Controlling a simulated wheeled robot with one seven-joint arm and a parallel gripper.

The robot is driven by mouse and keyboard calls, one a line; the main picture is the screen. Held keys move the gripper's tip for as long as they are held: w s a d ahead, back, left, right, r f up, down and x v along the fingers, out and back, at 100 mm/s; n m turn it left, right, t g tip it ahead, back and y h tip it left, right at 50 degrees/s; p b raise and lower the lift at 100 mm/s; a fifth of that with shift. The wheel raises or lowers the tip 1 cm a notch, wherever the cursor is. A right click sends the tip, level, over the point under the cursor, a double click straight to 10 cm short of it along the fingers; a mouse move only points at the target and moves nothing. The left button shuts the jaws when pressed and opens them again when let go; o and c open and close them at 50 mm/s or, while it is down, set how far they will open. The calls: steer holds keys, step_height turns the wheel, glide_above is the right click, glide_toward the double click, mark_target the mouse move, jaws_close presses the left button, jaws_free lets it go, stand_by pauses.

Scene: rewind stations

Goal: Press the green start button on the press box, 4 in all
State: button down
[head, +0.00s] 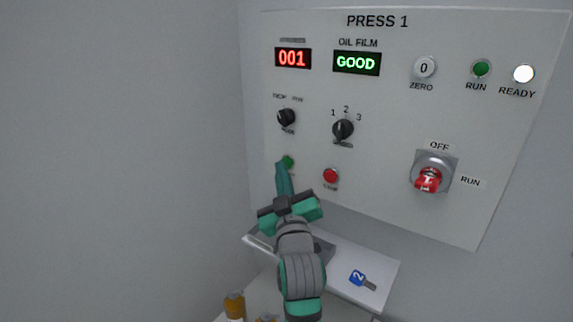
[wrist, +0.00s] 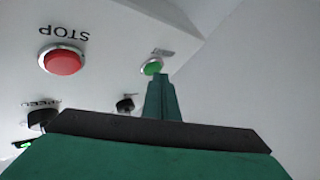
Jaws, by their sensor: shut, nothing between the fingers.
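The press box (head: 400,90), headed PRESS 1, is a pale panel on the wall. Its green start button (head: 288,161) is at the lower left, and it also shows in the wrist view (wrist: 152,67). My gripper (head: 281,168) is shut and empty, with its tips at or just in front of the green button. I cannot tell whether they touch it. In the wrist view my fingers (wrist: 162,82) cover the button's near edge. The counter display (head: 293,58) reads 001. The oil film display (head: 357,63) reads GOOD.
A red stop button (head: 330,176) is right of the green one. Two black knobs (head: 286,117) (head: 343,129) sit above. A red switch (head: 428,179) is at the right. The READY lamp (head: 524,74) is lit white. A blue-tagged key (head: 360,278) lies on a shelf (head: 388,272) below.

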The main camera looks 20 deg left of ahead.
steer(key=shift+w, duration=0.1)
stand_by(0.4)
steer(key=shift+s+a+f, duration=0.1)
steer(key=shift+s+a, duration=0.1)
steer(key=shift+s, duration=0.55)
steer(key=shift+s+a, duration=0.3)
steer(key=shift+s, duration=0.5)
steer(key=shift+s+a, duration=0.3)
steer(key=shift+s, duration=0.45)
steer(key=shift+s+a, duration=0.3)
steer(key=shift+s, duration=0.5)
stand_by(0.9)
steer(key=shift+s+a, duration=0.35)
steer(key=shift+s, duration=0.6)
steer(key=shift+s+a, duration=0.3)
steer(key=shift+s, duration=0.6)
